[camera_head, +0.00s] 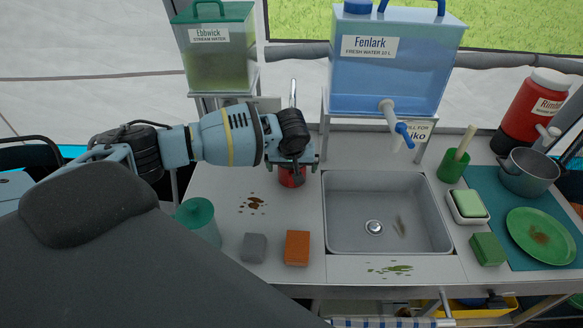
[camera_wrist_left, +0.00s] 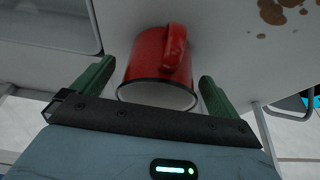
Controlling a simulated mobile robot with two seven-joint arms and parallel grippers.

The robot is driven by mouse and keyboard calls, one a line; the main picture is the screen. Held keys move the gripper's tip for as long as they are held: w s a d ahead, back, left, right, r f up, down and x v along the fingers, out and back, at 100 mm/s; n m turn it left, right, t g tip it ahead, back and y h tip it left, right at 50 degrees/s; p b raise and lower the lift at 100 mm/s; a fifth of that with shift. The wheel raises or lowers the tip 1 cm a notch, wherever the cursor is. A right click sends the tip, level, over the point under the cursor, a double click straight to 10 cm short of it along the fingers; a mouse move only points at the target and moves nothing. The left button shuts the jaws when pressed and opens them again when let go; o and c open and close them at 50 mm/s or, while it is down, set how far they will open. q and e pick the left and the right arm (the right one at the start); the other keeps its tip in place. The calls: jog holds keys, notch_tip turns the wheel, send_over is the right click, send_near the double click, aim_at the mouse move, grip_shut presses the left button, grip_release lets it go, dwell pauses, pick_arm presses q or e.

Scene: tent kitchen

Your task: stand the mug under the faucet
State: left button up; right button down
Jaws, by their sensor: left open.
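The red mug (camera_head: 292,179) stands on the counter left of the sink, partly hidden under my left gripper (camera_head: 292,163). In the left wrist view the mug (camera_wrist_left: 150,58) lies between the two green fingers of my left gripper (camera_wrist_left: 154,88), with gaps at both sides. The gripper is open. The blue Fenlark water tank (camera_head: 392,65) has a white tap with a blue lever (camera_head: 403,132) over the back of the sink (camera_head: 387,215). A slim metal upright (camera_head: 293,93) shows behind my gripper; its base is hidden. My right gripper is not in view.
A brown spill (camera_head: 254,203) lies nearby. A green cup (camera_head: 453,166), soap dish (camera_head: 467,207) and pot (camera_head: 528,172) are right. The sink basin is mostly free.

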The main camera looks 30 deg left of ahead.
pick_arm(q)
jog(key=p+v, duration=0.1)
jog(key=v, duration=0.8)
jog(key=shift+r, duration=0.4)
jog(key=shift+s+d+r, duration=0.15)
jog(key=shift+s+r, duration=0.1)
jog(key=shift+r, duration=0.25)
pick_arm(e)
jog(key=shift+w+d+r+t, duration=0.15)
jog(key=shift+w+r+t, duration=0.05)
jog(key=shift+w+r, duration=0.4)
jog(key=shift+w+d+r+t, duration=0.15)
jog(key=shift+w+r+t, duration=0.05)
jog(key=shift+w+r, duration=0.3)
pick_arm(q)
jog(key=shift+f, duration=0.1)
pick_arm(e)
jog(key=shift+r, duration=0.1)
